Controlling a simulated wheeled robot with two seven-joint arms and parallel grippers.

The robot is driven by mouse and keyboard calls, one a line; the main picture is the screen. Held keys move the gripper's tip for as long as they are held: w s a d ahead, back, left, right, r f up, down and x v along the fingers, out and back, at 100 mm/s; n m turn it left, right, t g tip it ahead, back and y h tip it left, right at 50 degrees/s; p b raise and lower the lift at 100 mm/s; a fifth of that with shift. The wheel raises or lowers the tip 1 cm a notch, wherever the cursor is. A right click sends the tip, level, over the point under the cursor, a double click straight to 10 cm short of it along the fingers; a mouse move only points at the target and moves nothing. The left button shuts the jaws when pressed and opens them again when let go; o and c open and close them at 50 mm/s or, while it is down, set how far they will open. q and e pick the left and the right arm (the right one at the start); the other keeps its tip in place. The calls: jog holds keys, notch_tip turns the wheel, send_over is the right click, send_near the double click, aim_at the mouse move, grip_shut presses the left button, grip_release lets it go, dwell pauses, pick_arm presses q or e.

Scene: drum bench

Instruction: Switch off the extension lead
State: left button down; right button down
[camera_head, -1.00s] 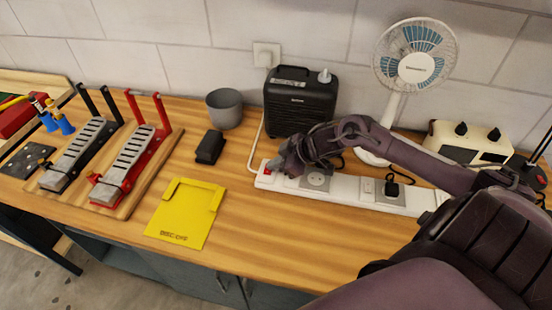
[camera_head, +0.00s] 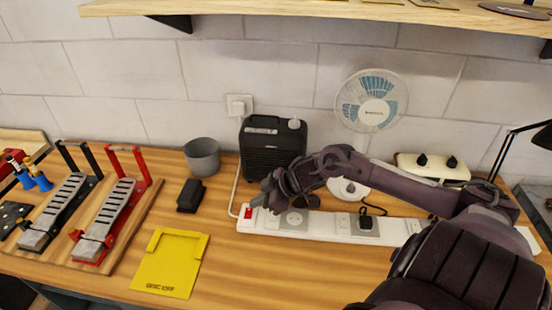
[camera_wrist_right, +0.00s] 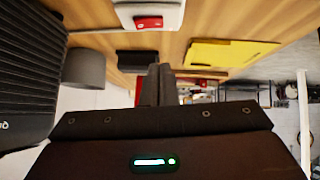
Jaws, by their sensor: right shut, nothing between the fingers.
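The white extension lead (camera_head: 398,236) lies along the bench with a red rocker switch (camera_head: 248,212) at its left end. A black plug (camera_head: 365,224) sits in one of its sockets. My right gripper (camera_head: 262,202) is shut and empty, close to the switch end of the lead. In the right wrist view the shut fingers (camera_wrist_right: 159,82) point toward the room, and the red switch (camera_wrist_right: 149,22) on the lead's end shows apart from them. I cannot tell which way the rocker is tipped. My left gripper is not in view.
A black heater-like box (camera_head: 272,148), a grey cup (camera_head: 202,157) and a white fan (camera_head: 371,101) stand behind. A yellow tray (camera_head: 168,268), a black block (camera_head: 191,195) and pedals (camera_head: 105,222) are left. A shelf (camera_head: 310,9) crosses above. Bare wood lies in front of the lead.

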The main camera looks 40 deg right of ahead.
jog(key=v, duration=0.7)
jog(key=shift+d, duration=0.35)
jog(key=b, duration=0.3)
jog(key=w+d+b, duration=0.1)
jog(key=b, duration=0.2)
jog(key=shift+r, duration=0.25)
